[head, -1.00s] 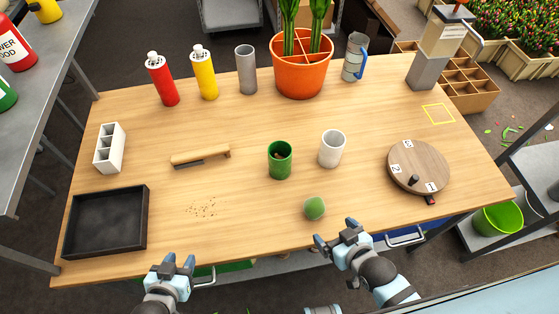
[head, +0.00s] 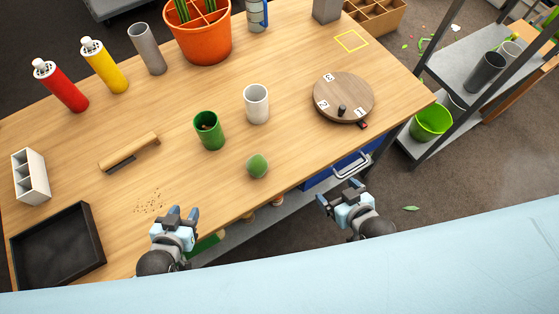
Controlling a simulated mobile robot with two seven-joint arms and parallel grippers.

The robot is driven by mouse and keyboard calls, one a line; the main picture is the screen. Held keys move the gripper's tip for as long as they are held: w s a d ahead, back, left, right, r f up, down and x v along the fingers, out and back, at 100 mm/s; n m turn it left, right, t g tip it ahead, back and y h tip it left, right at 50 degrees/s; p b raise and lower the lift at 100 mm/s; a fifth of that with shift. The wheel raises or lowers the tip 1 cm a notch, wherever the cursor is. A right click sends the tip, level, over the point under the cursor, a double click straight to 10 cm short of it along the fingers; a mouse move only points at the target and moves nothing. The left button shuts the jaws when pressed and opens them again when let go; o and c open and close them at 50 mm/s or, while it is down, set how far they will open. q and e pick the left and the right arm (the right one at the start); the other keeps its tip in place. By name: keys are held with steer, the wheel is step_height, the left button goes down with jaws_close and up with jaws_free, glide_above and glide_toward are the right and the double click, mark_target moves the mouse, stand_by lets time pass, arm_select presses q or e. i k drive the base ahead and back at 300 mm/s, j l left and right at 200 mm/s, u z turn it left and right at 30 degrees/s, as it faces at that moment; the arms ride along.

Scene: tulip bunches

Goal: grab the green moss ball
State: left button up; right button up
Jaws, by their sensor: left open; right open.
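The green moss ball (head: 257,165) rests on the wooden table (head: 205,172) near its front edge, right of the middle. My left gripper (head: 182,213) is open and empty at the front edge, left of the ball and nearer to me. My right gripper (head: 341,190) is open and empty beyond the front edge, to the right of the ball and a little nearer to me. Neither gripper touches the ball. The ball is fully in view.
A green cup (head: 209,132) and a white cup (head: 256,104) stand behind the ball. A round wooden turntable (head: 343,97) is at the right. A brush (head: 131,151), crumbs (head: 149,201) and a black tray (head: 58,247) lie to the left. The wood around the ball is clear.

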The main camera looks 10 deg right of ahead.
mark_target(257, 165)
steer(key=l+u, duration=0.6)
steer(key=u, duration=0.25)
steer(key=l+u, duration=0.4)
steer(key=i+j, duration=0.05)
steer(key=j, duration=0.05)
